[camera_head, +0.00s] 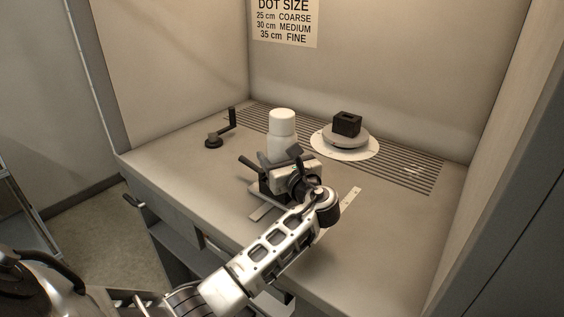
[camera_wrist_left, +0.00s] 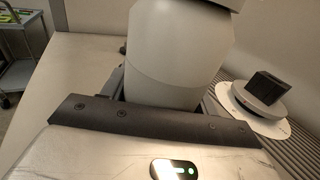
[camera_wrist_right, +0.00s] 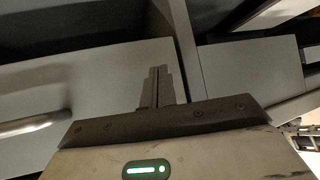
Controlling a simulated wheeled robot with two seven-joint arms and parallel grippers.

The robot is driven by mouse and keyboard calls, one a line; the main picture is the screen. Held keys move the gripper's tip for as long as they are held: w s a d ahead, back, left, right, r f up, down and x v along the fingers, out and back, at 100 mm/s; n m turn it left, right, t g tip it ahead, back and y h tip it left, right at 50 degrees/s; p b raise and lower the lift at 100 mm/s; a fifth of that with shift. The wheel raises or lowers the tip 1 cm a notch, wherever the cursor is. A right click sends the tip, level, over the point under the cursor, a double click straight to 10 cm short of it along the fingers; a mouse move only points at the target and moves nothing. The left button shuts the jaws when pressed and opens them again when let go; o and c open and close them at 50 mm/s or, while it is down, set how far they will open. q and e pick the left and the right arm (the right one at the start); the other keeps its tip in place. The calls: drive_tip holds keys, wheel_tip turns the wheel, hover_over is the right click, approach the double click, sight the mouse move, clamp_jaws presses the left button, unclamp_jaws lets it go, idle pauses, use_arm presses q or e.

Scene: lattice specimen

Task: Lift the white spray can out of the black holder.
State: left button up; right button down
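The white spray can (camera_head: 282,128) stands upright near the middle of the bench. It fills the middle of the left wrist view (camera_wrist_left: 165,75), close in front of my left gripper. My left gripper (camera_head: 268,160) is low at the can, with dark fingers to either side of it. I cannot tell whether they press on it. The black holder (camera_head: 257,192) shows only in part under my gripper, which hides most of it and the can's base. My right gripper (camera_wrist_right: 160,88) is shut and empty, in front of a grey drawer, outside the head view.
A dark block (camera_head: 347,124) sits on a round turntable (camera_head: 345,141) on a white disc, right of the can. A dark crank-like stand (camera_head: 219,138) is at the left. A slotted grille (camera_head: 410,168) runs along the back. The bench's front left and right are clear.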

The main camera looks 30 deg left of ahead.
sight(289, 132)
use_arm(q)
drive_tip(key=shift+r, duration=0.1)
drive_tip(key=shift+r, duration=0.55)
wheel_tip(289, 132, up, 2)
drive_tip(key=d+r, duration=0.1)
drive_tip(key=s+d+r, duration=0.1)
drive_tip(key=r, duration=0.1)
drive_tip(key=s+d+r, duration=0.1)
drive_tip(key=d+r, duration=0.1)
drive_tip(key=shift+s+r, duration=0.1)
drive_tip(key=s+d+r, duration=0.4)
drive_tip(key=s+d, duration=0.1)
drive_tip(key=d, duration=0.3)
drive_tip(key=shift+r, duration=0.3)
drive_tip(key=shift+w+d, duration=0.1)
